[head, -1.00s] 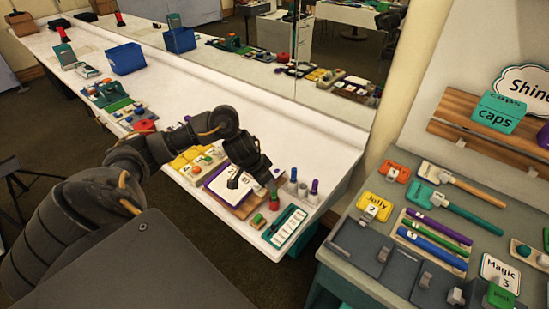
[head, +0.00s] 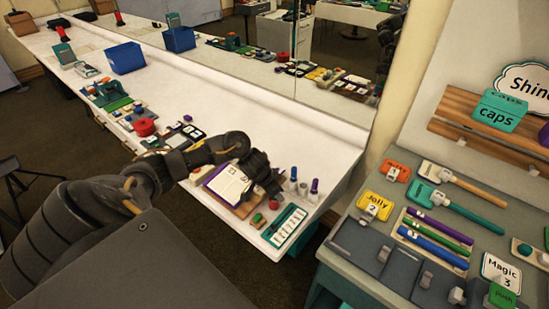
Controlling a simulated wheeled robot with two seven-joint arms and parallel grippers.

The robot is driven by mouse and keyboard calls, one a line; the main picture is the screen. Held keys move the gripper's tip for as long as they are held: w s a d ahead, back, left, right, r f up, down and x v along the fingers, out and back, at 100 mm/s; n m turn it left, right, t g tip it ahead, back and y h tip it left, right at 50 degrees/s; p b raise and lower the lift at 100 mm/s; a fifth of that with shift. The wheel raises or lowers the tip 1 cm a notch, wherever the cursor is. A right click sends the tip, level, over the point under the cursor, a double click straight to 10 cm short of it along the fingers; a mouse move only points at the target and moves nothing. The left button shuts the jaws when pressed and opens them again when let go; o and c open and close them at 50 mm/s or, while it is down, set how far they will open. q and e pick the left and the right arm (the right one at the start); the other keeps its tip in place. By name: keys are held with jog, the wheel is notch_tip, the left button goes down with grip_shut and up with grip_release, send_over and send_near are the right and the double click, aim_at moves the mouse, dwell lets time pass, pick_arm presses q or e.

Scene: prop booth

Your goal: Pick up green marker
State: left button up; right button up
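A green marker (head: 434,238) lies on a pale tray (head: 402,236) on the right-hand table, between a purple marker (head: 446,227) and a blue marker (head: 430,247). My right gripper is not in view.
The right-hand table also holds a yellow Jelly box (head: 375,205), a teal-handled tool (head: 470,215) and grey blocks in front. Small upright bottles (head: 314,190) stand at the white table's end. A floor gap separates the tables. A mirror lines the white table's back.

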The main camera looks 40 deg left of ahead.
pick_arm(q)
grip_shut()
